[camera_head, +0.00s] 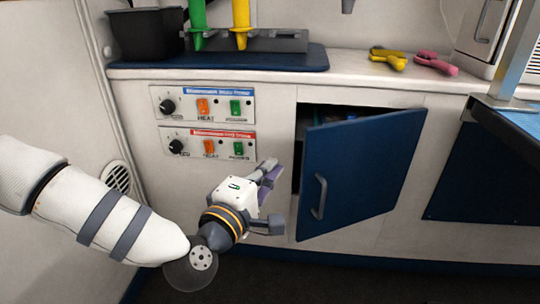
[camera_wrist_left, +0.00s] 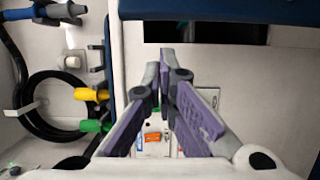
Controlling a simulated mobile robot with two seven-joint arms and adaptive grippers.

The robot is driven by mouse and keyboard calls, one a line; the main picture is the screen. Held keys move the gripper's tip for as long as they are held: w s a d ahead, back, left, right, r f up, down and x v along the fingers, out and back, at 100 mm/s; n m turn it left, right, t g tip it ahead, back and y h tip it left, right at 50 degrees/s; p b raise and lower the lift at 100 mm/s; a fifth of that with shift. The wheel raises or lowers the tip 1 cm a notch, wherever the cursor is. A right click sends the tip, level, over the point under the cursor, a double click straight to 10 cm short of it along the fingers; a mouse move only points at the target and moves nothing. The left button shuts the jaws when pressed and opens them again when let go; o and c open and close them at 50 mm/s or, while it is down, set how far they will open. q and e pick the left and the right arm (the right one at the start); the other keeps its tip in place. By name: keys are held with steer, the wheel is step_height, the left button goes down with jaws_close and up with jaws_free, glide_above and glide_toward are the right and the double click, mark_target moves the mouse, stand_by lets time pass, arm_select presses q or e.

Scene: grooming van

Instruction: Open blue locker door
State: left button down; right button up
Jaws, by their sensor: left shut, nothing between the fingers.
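The blue locker door (camera_head: 362,170) stands ajar in the head view, its handle side swung outward from the white cabinet front. Its grey handle (camera_head: 319,196) is near the left edge. A dark gap (camera_head: 318,114) shows above and left of the door, with small items dimly visible inside. My left gripper (camera_head: 272,170) is just left of the door's free edge, shut and empty, not on the handle. In the left wrist view its purple-padded fingers (camera_wrist_left: 165,75) come together, with the blue door (camera_wrist_left: 220,10) and dark opening (camera_wrist_left: 205,32) beyond. My right gripper is not in view.
Two control panels (camera_head: 204,105) with knobs and switches are left of the opening. The counter (camera_head: 345,68) above holds a black bin (camera_head: 145,34), green and yellow tools (camera_head: 241,25), and yellow and pink clips (camera_head: 388,57). A blue-topped table (camera_head: 515,118) stands at right.

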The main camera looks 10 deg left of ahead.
arm_select(q)
steer(key=b+x, duration=0.3)
steer(key=x, duration=0.6)
steer(key=shift+s+d+f, duration=0.1)
steer(key=shift+s+d, duration=0.45)
steer(key=shift+s, duration=0.4)
steer(key=shift+s+d+f, duration=0.1)
steer(key=shift+s+d, duration=0.45)
steer(key=shift+s, duration=0.4)
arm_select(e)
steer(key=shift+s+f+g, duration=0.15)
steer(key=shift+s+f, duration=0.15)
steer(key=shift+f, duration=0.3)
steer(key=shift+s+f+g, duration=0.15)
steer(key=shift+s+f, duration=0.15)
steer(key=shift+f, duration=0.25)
